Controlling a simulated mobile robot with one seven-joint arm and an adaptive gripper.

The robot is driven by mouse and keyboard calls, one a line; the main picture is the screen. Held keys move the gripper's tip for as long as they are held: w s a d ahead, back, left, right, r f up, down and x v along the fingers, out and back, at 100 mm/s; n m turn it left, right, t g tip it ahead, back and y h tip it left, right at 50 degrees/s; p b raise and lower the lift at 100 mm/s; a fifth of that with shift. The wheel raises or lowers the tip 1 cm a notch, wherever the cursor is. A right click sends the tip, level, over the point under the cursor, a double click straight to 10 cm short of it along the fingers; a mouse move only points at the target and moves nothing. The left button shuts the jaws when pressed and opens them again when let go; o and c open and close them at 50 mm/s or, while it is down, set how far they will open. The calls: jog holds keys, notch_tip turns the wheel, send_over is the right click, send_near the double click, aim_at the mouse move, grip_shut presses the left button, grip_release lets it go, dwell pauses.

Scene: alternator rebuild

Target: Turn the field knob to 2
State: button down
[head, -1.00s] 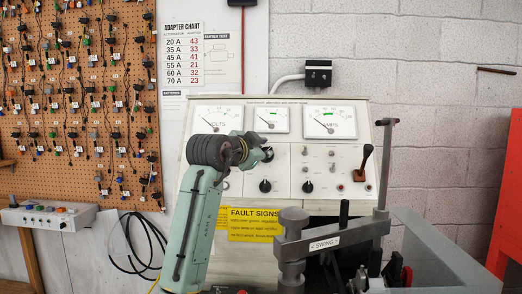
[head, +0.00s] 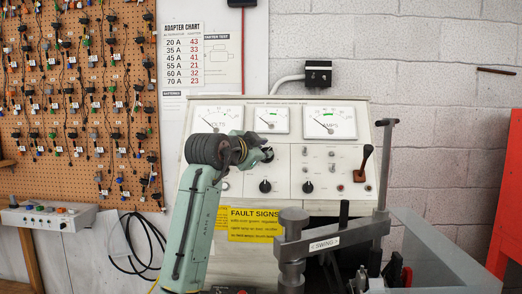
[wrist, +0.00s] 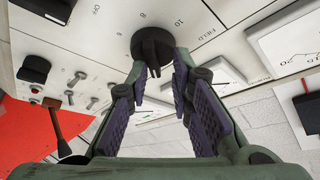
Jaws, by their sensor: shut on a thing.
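The field knob (wrist: 152,43) is a round black knob on the pale panel in the wrist view, with "FIELD" and dial numbers, including 8 and 10, printed near it. My gripper (wrist: 162,68) has its two purple-padded fingers on either side of the knob's grip, shut on it. The knob's pointer is partly hidden by the fingers, so its exact setting cannot be read. In the head view my gripper (head: 254,150) is at the sloped test panel (head: 340,163), below the meters, and mostly covers the knob.
Two other black knobs (head: 265,186) (head: 308,187), small toggles and a lever (head: 363,162) are on the panel. A grey swing arm (head: 325,240) stands in front at right. A yellow fault sign (head: 255,224) hangs below the panel.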

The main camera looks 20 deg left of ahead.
jog(key=shift+w+d+f, duration=0.25)
jog(key=shift+d+f, duration=0.15)
jog(key=shift+d, duration=0.15)
jog(key=c, duration=1.6)
grip_release()
jog(key=shift+d, duration=0.15)
jog(key=o, duration=0.5)
jog(key=shift+w, duration=0.1)
jog(key=shift+o, duration=0.2)
jog(key=shift+a+r, duration=0.15)
jog(key=shift+a, duration=0.1)
jog(key=shift+s+a+r, duration=0.1)
jog(key=shift+s+a, duration=0.05)
jog(key=shift+s, duration=0.45)
jog(key=s+a+r, duration=0.1)
jog(key=s, duration=0.9)
jog(key=shift+s+r, duration=0.3)
jog(key=shift+s, duration=0.1)
